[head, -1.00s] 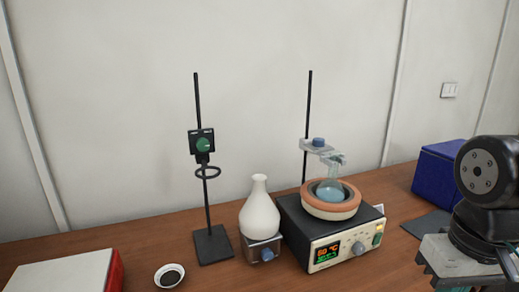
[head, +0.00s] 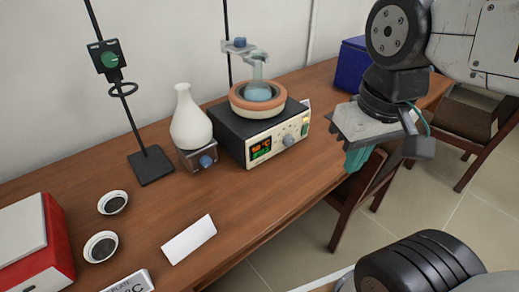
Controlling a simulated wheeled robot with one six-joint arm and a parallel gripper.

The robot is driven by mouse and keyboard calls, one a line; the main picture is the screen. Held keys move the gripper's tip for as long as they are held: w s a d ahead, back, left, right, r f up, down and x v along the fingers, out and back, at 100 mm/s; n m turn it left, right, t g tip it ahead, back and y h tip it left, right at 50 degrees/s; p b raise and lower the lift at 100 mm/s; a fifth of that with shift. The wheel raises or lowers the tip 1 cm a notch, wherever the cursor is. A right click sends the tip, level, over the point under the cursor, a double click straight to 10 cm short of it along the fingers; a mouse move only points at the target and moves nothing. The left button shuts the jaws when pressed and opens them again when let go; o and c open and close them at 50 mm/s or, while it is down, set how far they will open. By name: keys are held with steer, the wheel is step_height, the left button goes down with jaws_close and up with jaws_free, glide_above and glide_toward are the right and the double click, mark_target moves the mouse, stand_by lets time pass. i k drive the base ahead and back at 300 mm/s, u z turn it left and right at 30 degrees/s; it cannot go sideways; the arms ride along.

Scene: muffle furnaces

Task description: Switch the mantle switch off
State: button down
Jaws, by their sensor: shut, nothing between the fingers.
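The heating mantle (head: 236,131) is a dark box with a cream front panel, standing on the wooden table in the middle of the head view. Its panel has a lit display (head: 260,148), a grey-blue knob (head: 288,141) and, at the right end, a small mantle switch (head: 305,129) that looks green. The switch's exact position is too small to tell. A round-bottom flask (head: 258,92) sits in the orange-rimmed well on top. My gripper (head: 356,160), with teal fingers, is shut and empty. It is to the right of the mantle, apart from it, near the table's front edge.
A clamp stand (head: 228,45) rises behind the mantle. A white vase-like flask (head: 190,122) stands on a small knobbed unit to its left. Two small bowls, a white card (head: 189,239) and a red-and-white box (head: 38,240) lie further left. A blue box (head: 351,66) stands behind.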

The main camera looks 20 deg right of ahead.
mark_target(304, 129)
steer(key=z, duration=2.6)
steer(key=i, duration=2)
steer(key=u, duration=3.35)
steer(key=i, duration=0.5)
steer(key=z, duration=0.1)
